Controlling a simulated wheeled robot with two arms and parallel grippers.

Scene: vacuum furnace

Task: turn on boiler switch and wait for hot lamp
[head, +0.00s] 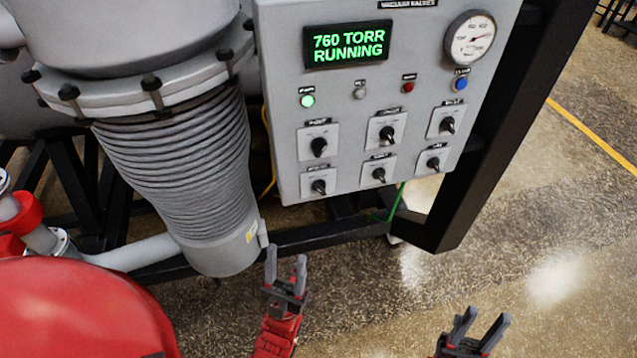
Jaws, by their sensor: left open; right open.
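A grey control panel (287,165) stands at the upper middle. Its display (348,44) reads "760 TORR RUNNING" in green. Below it are a lit green lamp (307,101), an unlit grey lamp (360,93), a dark red lamp (409,87) and a blue lamp or button (461,84). Two rows of black rotary switches follow, including the upper left one (319,147) and lower left one (319,187). Their labels are too small to read. My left gripper (286,258) is open and empty, below the panel. My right gripper (486,318) is open and empty at the lower right.
A round gauge (470,39) sits at the panel's upper right. A grey ribbed pump body (180,165) stands left of the panel. A black frame post (480,160) runs along its right side. The speckled floor (560,230) at right is clear, with a yellow line.

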